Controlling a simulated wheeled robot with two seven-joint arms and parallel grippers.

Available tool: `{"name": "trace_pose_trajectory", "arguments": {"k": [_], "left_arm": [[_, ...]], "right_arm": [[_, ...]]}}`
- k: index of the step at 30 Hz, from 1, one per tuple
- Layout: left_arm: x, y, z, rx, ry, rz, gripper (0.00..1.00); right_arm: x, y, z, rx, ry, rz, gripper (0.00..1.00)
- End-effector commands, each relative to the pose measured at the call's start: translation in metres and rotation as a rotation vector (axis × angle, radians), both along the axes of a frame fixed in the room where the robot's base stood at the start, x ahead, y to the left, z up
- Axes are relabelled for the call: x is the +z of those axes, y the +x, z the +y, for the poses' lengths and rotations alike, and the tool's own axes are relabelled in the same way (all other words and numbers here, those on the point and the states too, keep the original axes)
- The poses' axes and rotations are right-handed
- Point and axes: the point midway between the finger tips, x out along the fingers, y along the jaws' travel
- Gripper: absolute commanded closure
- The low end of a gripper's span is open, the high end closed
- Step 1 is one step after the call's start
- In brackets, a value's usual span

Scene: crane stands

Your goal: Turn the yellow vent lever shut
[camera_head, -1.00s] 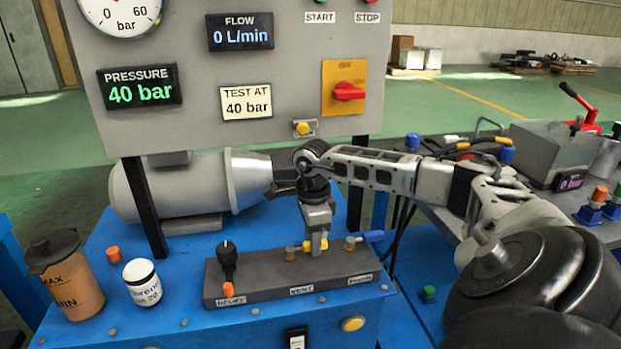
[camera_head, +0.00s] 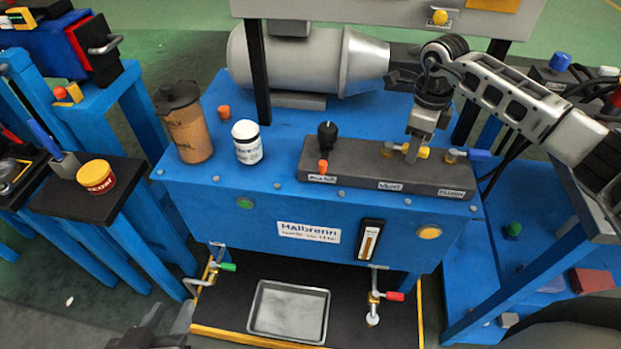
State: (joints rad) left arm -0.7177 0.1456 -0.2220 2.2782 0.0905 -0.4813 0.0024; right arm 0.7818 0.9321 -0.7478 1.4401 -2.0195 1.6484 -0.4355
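The yellow vent lever (camera_head: 423,153) is on the dark valve block (camera_head: 350,176), above the VENT label. It points to the right, roughly along the block, and its left part is hidden by my gripper. My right gripper (camera_head: 412,152) reaches down from above, with its fingers at the lever. I see the fingers from the side as one narrow shape, so whether they are closed on the lever cannot be told. My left gripper (camera_head: 165,318) is a dark shape at the bottom left edge, far from the block, partly cut off.
A brown jug (camera_head: 187,132) and a white jar (camera_head: 247,143) stand left on the blue bench (camera_head: 225,182). A grey tray (camera_head: 325,306) lies below.

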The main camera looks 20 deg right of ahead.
Motion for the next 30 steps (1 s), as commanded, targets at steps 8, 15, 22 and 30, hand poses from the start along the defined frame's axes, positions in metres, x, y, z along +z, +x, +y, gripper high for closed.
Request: {"name": "trace_pose_trajectory", "arguments": {"k": [8,15,22,30], "left_arm": [[0.004,-0.002,0.000,0.000,0.000,0.002,0.64],[0.004,-0.002,0.000,0.001,-0.001,0.003,0.64],[0.003,-0.002,0.000,0.001,0.000,0.004,0.64],[0.001,-0.002,0.001,0.000,0.001,0.007,0.64]], "right_arm": [[0.054,0.002,-0.003,0.002,-0.003,-0.010,0.60],[0.056,0.000,0.023,0.027,0.082,-0.015,0.60],[0.039,-0.002,0.066,0.057,0.223,-0.033,0.60],[0.025,-0.008,0.118,0.072,0.401,-0.047,0.60]]}}
